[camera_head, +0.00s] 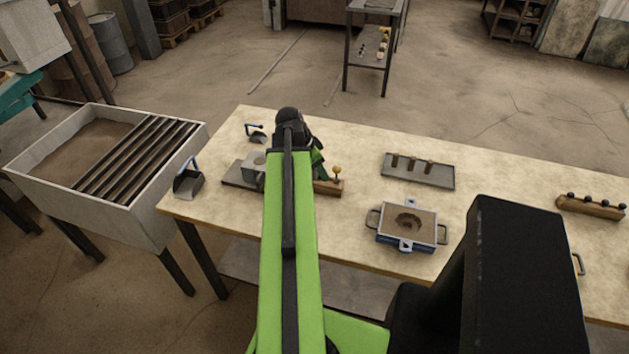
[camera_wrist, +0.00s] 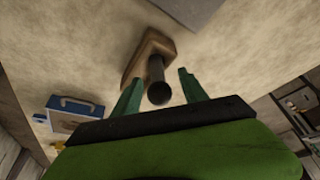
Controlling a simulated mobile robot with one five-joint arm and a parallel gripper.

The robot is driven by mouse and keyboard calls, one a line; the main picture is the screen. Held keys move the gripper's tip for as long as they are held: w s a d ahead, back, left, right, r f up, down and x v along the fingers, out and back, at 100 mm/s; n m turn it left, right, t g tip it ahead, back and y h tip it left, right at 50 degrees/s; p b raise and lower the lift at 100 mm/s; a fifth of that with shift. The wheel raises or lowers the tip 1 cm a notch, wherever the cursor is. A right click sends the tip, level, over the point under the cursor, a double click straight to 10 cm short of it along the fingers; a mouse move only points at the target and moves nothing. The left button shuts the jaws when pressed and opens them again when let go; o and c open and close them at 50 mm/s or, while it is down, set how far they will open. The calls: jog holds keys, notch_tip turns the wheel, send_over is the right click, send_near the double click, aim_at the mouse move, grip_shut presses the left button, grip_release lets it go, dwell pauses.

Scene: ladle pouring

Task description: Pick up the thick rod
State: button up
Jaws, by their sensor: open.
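A dark round rod (camera_wrist: 157,92) shows end-on in the wrist view, standing up from a tan wooden base (camera_wrist: 136,58). I take it to be the thick rod. My gripper (camera_wrist: 160,77) is open, with one green finger on each side of the rod. I cannot tell if either finger touches it. In the camera_head view my arm covers most of this spot. A green finger of my gripper (camera_head: 317,160) shows beside the arm's dark end, above a wooden block (camera_head: 328,188). The rod cannot be made out there.
A yellow-knobbed piece (camera_head: 337,171) stands by the wooden block. A grey plate (camera_head: 440,178) with several short pegs and a sand-filled mould box (camera_head: 391,222) are to the right on the table. Blue-handled scoops (camera_head: 188,184) and a large sand bin (camera_head: 140,218) are left.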

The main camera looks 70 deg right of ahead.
jog(key=shift+r, duration=0.1)
grip_shut()
dwell(0.3)
notch_tip(320, 180, up, 10)
jog(key=p, duration=1)
jog(key=shift+r, duration=0.15)
